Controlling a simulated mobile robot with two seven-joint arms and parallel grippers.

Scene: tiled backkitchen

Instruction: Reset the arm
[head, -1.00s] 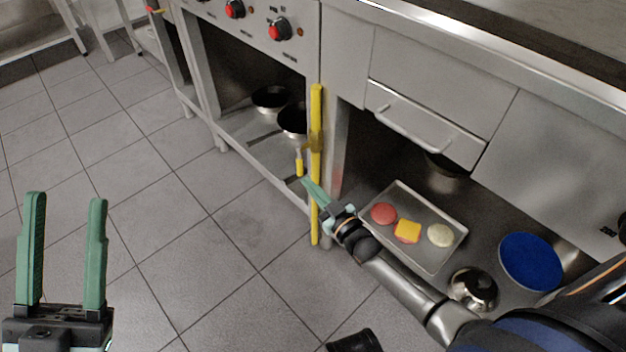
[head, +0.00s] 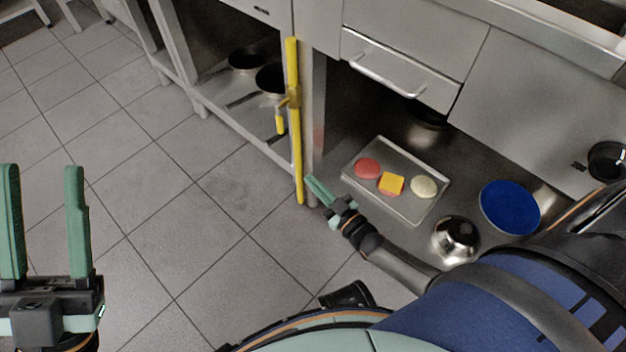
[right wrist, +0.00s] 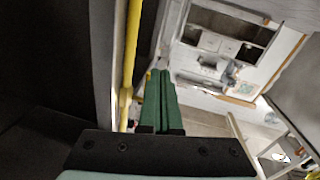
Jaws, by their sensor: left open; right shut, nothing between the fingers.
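My left gripper (head: 42,222) is open and empty at the left edge of the head view, over the tiled floor. My right gripper (head: 312,184) is shut and empty near the middle of the head view. It is just right of the lower end of the yellow gas pipe (head: 295,130), left of the tray. In the right wrist view the right gripper's green fingers (right wrist: 160,98) lie together, with the yellow pipe (right wrist: 131,55) close on their left.
Pans (head: 246,62) sit under the stove. The floor (head: 150,200) at left is clear.

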